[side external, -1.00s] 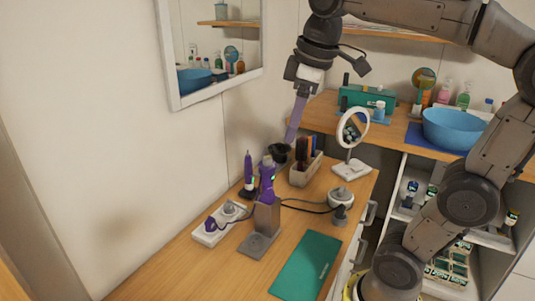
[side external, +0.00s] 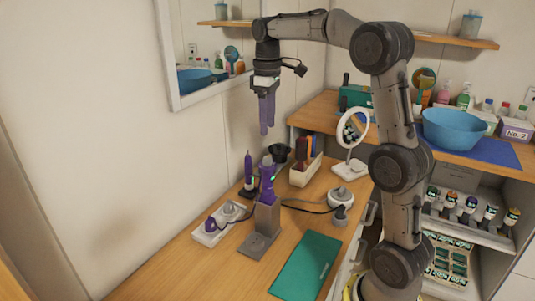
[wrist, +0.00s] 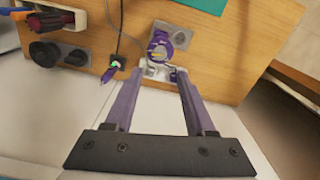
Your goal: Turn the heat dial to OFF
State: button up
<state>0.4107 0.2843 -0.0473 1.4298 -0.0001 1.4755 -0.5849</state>
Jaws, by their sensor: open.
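A purple hair tool (side external: 267,180) stands upright in a grey holder (side external: 266,218) on the wooden table. A slim purple styling wand (side external: 248,172) stands beside it to the left in a dark base; it also shows in the wrist view (wrist: 108,76). Small green lights show near both tools. My gripper (side external: 267,131) points straight down, above and apart from the tools. In the wrist view its two purple fingers (wrist: 158,80) are spread, with nothing held between them.
A white power strip (side external: 212,230) with cords lies at left. A brush box (side external: 305,175), round mirror (side external: 352,127) and black cup-shaped part (side external: 280,153) stand behind. A green mat (side external: 306,264) lies in front. The wall is close on the left.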

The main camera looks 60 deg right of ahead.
aim_at(268, 157)
notch_tip(268, 157, down, 10)
jog(key=shift+r, duration=0.15)
dwell(0.3)
grip_shut()
